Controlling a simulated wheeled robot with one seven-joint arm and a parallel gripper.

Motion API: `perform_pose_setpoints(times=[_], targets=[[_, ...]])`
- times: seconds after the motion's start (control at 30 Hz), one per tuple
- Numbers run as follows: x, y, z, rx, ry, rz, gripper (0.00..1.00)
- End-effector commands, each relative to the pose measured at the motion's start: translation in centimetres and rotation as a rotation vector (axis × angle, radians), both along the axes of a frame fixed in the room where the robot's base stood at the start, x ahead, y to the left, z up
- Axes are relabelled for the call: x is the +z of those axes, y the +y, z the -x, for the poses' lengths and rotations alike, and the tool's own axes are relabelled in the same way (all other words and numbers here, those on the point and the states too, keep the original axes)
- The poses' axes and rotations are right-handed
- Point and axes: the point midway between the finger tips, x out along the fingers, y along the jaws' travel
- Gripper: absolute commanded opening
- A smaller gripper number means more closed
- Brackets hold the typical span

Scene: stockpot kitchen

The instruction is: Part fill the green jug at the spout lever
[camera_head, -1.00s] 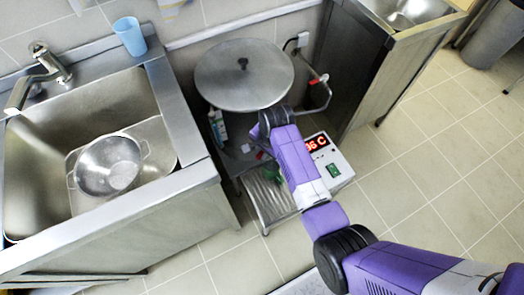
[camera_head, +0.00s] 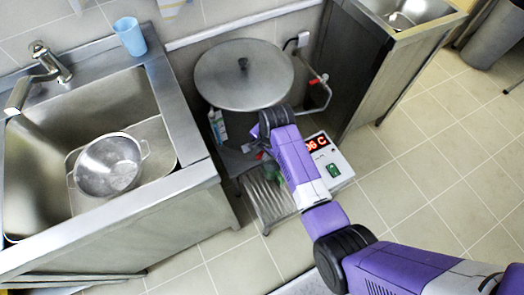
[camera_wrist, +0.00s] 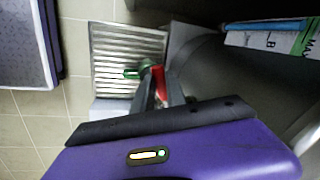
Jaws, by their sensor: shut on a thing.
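The green jug (camera_head: 272,174) is mostly hidden behind my arm in the head view. In the wrist view its green parts (camera_wrist: 145,67) show over the slatted metal stand (camera_wrist: 104,48), just beyond my fingers. A red lever (camera_wrist: 158,80) lies between the fingertips; a bit of red also shows beside my arm in the head view (camera_head: 262,155). My gripper (camera_wrist: 161,90) is shut on the red lever, at the front of the large steel stockpot (camera_head: 225,88). The pot's lid is on. The spout's mouth and any liquid in the jug cannot be made out.
A control box (camera_head: 328,160) with a red display and green switch stands right of my arm. A red-handled pipe (camera_head: 325,95) runs at the pot's right.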

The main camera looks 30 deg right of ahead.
Motion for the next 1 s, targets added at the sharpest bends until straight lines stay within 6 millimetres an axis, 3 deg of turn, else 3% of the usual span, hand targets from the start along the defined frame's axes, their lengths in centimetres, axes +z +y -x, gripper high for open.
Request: perform_pose_setpoints(times=[0.37,0.8,1.0], targets=[[0.0,0.0,-0.1,-0.018,0.002,-0.001,0.0],[0.0,0.7,-2.6,-0.356,0.002,0.001,0.0],[0.0,0.7,-2.9,-0.405,0.001,0.001,0.0]])
